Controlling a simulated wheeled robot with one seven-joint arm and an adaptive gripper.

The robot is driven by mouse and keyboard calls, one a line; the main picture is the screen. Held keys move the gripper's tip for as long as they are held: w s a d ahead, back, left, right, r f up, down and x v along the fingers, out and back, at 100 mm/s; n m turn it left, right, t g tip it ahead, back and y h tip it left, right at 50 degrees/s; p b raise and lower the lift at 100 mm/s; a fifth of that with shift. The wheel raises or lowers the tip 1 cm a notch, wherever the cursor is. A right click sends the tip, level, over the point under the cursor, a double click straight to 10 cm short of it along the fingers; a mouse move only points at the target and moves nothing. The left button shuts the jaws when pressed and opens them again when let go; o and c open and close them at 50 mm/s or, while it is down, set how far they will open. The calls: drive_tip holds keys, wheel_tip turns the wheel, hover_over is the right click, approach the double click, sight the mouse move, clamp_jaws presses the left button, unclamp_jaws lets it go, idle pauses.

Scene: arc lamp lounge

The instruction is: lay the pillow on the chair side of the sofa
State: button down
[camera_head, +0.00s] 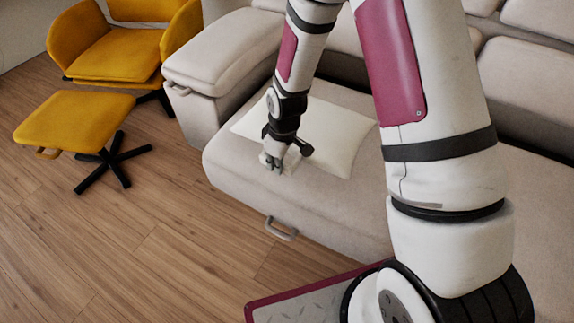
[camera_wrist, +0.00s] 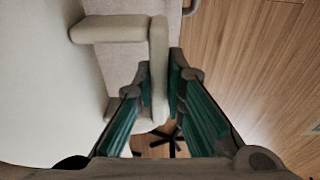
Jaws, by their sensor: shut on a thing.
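The off-white pillow (camera_head: 328,132) lies on the seat of the beige sofa (camera_head: 345,215), at the end by the yellow armchair (camera_head: 115,50) and next to the sofa's arm. It looks flat, and part of it is behind my arm. My gripper (camera_head: 273,164) points down at the pillow's front left edge. In the wrist view, my gripper (camera_wrist: 160,85) is shut on a pale handle bar (camera_wrist: 158,50) joined to the pillow (camera_wrist: 40,100), which fills the left of that view. I cannot tell whether the whole pillow rests on the seat.
A yellow footstool (camera_head: 75,120) with black star-shaped legs stands on the wooden floor (camera_head: 130,240) left of the sofa. The sofa's padded arm (camera_head: 225,60) rises behind my gripper. A metal handle (camera_head: 282,230) sticks out of the sofa's front. Floor in front is clear.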

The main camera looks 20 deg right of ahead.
drive_tip(key=shift+w+d+f+b, duration=0.35)
drive_tip(key=shift+d+f, duration=0.2)
drive_tip(key=shift+f, duration=0.1)
drive_tip(key=shift+w+d+f+b, duration=0.2)
drive_tip(key=shift+d+f+b, duration=0.15)
drive_tip(key=shift+d+f, duration=0.2)
drive_tip(key=shift+w+d+f+b, duration=0.35)
drive_tip(key=shift+d+f, duration=0.15)
drive_tip(key=shift+f, duration=0.2)
drive_tip(key=shift+f, duration=0.2)
drive_tip(key=c, duration=1.6)
unclamp_jaws()
drive_tip(key=shift+s, duration=0.1)
drive_tip(key=shift+c, duration=0.2)
drive_tip(key=shift+r, duration=0.1)
wheel_tip(320, 180, up, 12)
drive_tip(key=s+d+p, duration=0.1)
drive_tip(key=p, duration=0.3)
drive_tip(key=shift+s, duration=0.25)
drive_tip(key=shift+r, duration=0.15)
